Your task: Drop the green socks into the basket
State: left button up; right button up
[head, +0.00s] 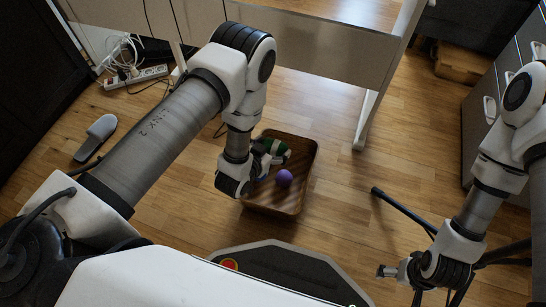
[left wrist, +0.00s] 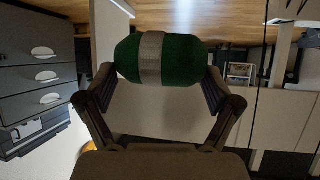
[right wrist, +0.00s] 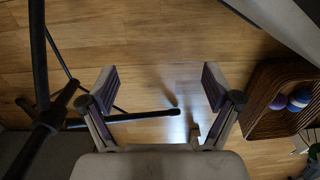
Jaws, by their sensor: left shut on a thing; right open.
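The green socks (left wrist: 190,60) are a rolled bundle with a pale grey band. My left gripper (left wrist: 160,85) is shut on them, one finger at each end. In the head view the green socks (head: 274,146) are over the back part of the brown basket (head: 313,165), partly hidden by my left gripper (head: 262,160). The head view does not show clearly how high they are above the basket floor. The basket's side also shows in the right wrist view (right wrist: 262,90). My right gripper (right wrist: 158,88) is open and empty, away to the right of the basket.
A purple ball-like thing (head: 284,178) lies in the basket; the right wrist view shows a blue and white one (right wrist: 299,98) beside it. A desk (head: 300,45) stands behind. A grey slipper (head: 96,137) and power strip (head: 135,77) are left. Black stand legs (head: 404,209) are near my right gripper.

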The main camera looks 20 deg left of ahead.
pick_arm(q)
jog(key=shift+d+f, duration=0.1)
jog(key=shift+d, duration=0.1)
notch_tip(320, 180, down, 6)
jog(key=b, duration=0.6)
jog(key=shift+w, duration=0.1)
jog(key=o, duration=0.8)
jog(key=shift+a+r, duration=0.1)
jog(key=shift+r, duration=0.1)
jog(key=v, duration=1.2)
jog(key=shift+f, duration=0.1)
